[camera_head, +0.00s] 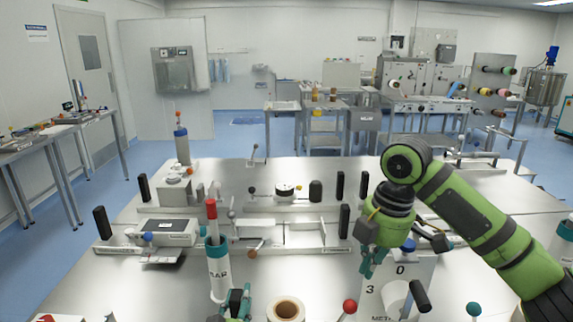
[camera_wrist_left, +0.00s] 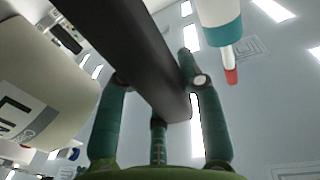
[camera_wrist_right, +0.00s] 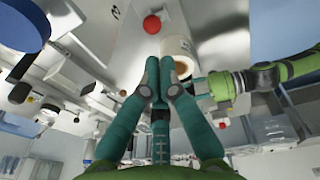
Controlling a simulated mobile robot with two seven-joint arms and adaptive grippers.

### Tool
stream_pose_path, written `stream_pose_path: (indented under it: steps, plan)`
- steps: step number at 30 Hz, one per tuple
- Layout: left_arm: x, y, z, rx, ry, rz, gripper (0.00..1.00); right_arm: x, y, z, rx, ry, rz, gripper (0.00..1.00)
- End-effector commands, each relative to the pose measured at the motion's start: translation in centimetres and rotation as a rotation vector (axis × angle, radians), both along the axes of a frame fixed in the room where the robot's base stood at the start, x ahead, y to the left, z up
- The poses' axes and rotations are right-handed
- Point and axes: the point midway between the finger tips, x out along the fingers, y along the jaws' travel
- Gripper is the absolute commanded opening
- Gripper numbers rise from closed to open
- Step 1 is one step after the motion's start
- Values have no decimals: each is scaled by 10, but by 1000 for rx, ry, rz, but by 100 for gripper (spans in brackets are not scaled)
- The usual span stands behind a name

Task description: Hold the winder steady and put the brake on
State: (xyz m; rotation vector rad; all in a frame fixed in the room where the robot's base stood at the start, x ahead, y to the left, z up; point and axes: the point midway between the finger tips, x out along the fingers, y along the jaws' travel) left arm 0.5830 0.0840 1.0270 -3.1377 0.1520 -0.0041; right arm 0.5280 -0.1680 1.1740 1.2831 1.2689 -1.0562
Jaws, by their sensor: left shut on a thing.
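The winder shows at the front of the table in the head view, partly cut off: a brown-cored roll (camera_head: 286,309), a red-knobbed lever (camera_head: 349,306) and a white panel marked METR (camera_head: 385,312). I cannot tell which part is the brake. My left gripper (camera_head: 237,301) is low, left of the roll; in the left wrist view it is shut on a dark bar (camera_wrist_left: 135,50). My right gripper (camera_head: 369,268) is above the panel, its fingers together and empty. In the right wrist view, the red knob (camera_wrist_right: 152,24) and roll (camera_wrist_right: 178,48) lie beyond its fingertips (camera_wrist_right: 164,68).
A white-and-teal cylinder (camera_head: 219,272) with a red-topped rod stands behind my left gripper. A black handle (camera_head: 420,296) is right of the panel. Fixtures with black handles (camera_head: 285,192) fill the middle of the table. Bare tabletop (camera_head: 325,283) shows behind the roll.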

Motion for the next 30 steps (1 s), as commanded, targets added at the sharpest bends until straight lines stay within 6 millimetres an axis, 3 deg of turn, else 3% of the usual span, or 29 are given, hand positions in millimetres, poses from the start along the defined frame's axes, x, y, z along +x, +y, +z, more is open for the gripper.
stream_pose_path:
  steps: [8, 9, 11, 23, 30]
  plan:
    - [-1, 1, -6, 2, 16, 4, 0, 0, 0, 1, 0, 0, 0, 0]
    - [-1, 1, -5, 2, 16, 4, 41, 0, 0, 1, 0, 0, 0, 0]
    - [-1, 1, -5, 2, 15, 4, 64, 0, 0, 1, 0, 0, 0, 0]
    - [-3, 1, 0, 0, 4, 2, 64, 0, 0, 1, 0, 0, 0, 0]
    - [-40, 4, -2, -2, 9, 2, 64, 0, 0, 1, 0, 0, 0, 0]
